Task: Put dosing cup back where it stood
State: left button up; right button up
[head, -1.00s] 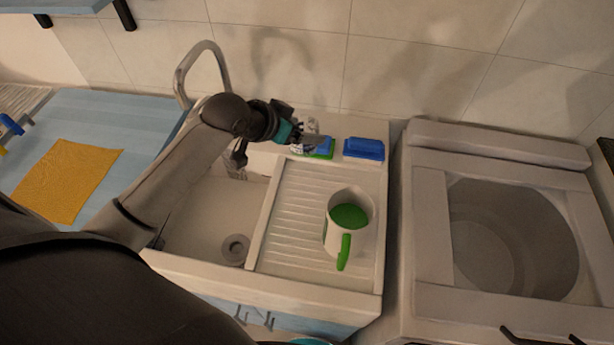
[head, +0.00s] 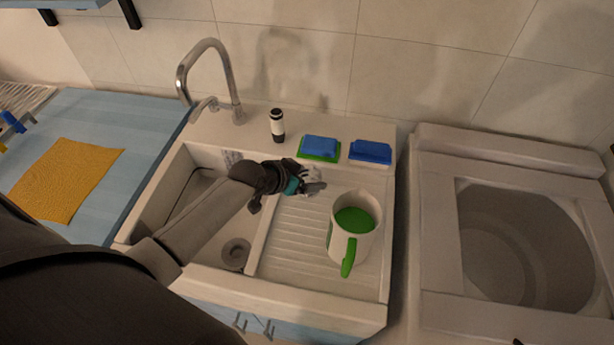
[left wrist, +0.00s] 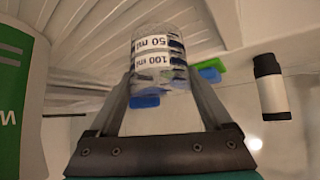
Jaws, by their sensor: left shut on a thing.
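The dosing cup is a clear cup with 50 ml and 100 ml labels, seen in the left wrist view (left wrist: 158,48) between my two fingers. My left gripper (head: 311,184) is shut on it and holds it over the back part of the sink's ribbed drainboard (head: 300,228). In the head view the cup is small and largely hidden by the gripper. The gripper is in front of the sponges and behind and left of the white mug. My right gripper is not in view.
A white mug with a green handle (head: 348,255) stands on the drainboard. A blue-and-green sponge (head: 320,147), a blue sponge (head: 370,151) and a black-and-white bottle (head: 277,126) stand on the back ledge. The faucet (head: 232,85) rises left of them. The front-left drainboard is clear.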

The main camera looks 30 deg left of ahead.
pick_arm(q)
jog(key=o, duration=1.4)
jog(key=shift+f, duration=0.1)
jog(key=shift+s+r, duration=0.15)
jog(key=shift+r, duration=0.15)
jog(key=p+v, duration=0.2)
jog(key=v, duration=0.9)
jog(key=shift+s+r, duration=0.2)
jog(key=shift+r, duration=0.05)
